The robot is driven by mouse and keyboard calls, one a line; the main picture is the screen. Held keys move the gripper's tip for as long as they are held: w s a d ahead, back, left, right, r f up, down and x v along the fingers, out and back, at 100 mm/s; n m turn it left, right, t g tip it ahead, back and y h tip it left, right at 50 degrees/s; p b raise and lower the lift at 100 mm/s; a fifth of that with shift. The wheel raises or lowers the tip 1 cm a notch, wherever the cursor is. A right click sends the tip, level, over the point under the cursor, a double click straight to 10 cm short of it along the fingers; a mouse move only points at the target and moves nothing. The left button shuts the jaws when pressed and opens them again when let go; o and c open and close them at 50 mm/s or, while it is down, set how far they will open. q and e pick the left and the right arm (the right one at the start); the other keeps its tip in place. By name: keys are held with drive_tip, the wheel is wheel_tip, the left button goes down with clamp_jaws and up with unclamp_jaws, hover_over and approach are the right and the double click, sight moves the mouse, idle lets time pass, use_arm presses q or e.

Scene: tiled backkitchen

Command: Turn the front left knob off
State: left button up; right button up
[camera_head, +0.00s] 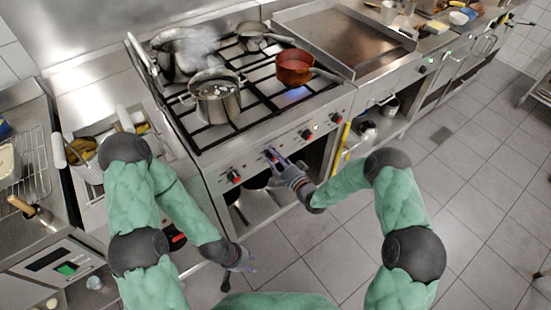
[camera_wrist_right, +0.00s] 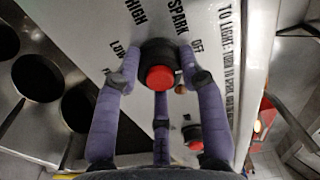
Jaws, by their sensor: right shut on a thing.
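The stove (camera_head: 196,158) has a row of black and red knobs on its front panel. My right gripper (camera_head: 274,157) is at the second knob from the left (camera_head: 270,154). In the right wrist view its purple fingers (camera_wrist_right: 158,85) are shut around this knob (camera_wrist_right: 159,78), with one finger below it. Labels SPARK, OFF, HIGH and LOW are printed around the knob. The leftmost knob (camera_head: 233,177) is free. Another red knob (camera_wrist_right: 194,142) shows beyond the fingers. My left gripper (camera_head: 240,272) hangs low in front of the stove, empty, its fingers apart.
A flat griddle (camera_head: 345,40) is to the right. A yellow bar (camera_head: 343,146) stands below the panel. The tiled floor at right is clear.

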drive_tip(key=shift+w+d+r, duration=0.3)
drive_tip(key=shift+w+r, duration=0.1)
drive_tip(key=shift+w, duration=0.05)
drive_tip(key=o, duration=1)
drive_tip(key=shift+o, duration=0.7)
drive_tip(key=shift+s+f, duration=0.15)
drive_tip(key=shift+f, duration=0.05)
drive_tip(key=shift+s+a+f, duration=0.1)
drive_tip(key=v, duration=1.2)
drive_tip(key=shift+f, duration=0.1)
